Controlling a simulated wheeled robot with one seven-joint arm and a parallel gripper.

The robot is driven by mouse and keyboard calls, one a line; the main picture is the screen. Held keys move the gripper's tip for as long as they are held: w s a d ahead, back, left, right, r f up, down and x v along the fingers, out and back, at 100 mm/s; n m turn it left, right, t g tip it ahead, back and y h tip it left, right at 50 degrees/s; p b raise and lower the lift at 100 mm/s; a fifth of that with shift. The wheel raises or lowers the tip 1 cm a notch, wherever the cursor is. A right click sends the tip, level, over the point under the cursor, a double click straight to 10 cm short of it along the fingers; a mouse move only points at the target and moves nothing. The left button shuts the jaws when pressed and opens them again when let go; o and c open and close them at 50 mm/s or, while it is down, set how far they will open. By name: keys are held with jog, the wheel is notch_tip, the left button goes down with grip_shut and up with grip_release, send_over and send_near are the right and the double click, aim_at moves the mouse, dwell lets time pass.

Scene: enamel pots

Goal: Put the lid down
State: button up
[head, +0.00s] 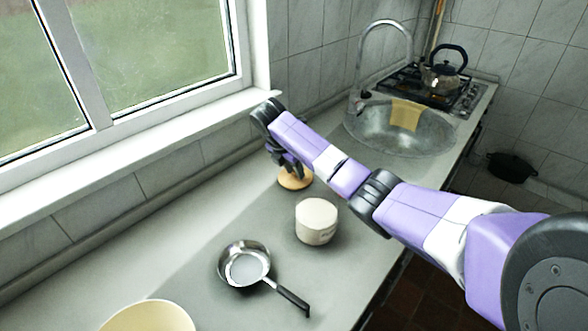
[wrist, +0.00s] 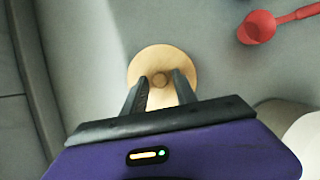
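The lid (head: 295,181) is a round, light wooden disc that appears to lie flat on the grey counter. In the wrist view the lid (wrist: 160,57) shows a small round knob at its middle. My gripper (head: 287,166) is right above the lid, pointing down. In the wrist view the fingers of my gripper (wrist: 161,78) stand apart on either side of the knob, with a visible gap to it on each side. The head view partly hides the fingers behind the arm.
A cream enamel pot (head: 316,222) stands just in front of the lid, close to my arm. A frying pan (head: 244,264) and a pale yellow bowl (head: 148,318) are nearer. A red ladle (wrist: 258,27) lies near the lid. The sink (head: 385,140) is beyond.

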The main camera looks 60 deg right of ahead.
jog(key=shift+o, duration=0.2)
jog(key=shift+r, duration=0.25)
jog(key=p+v, duration=0.2)
jog(key=v, duration=1)
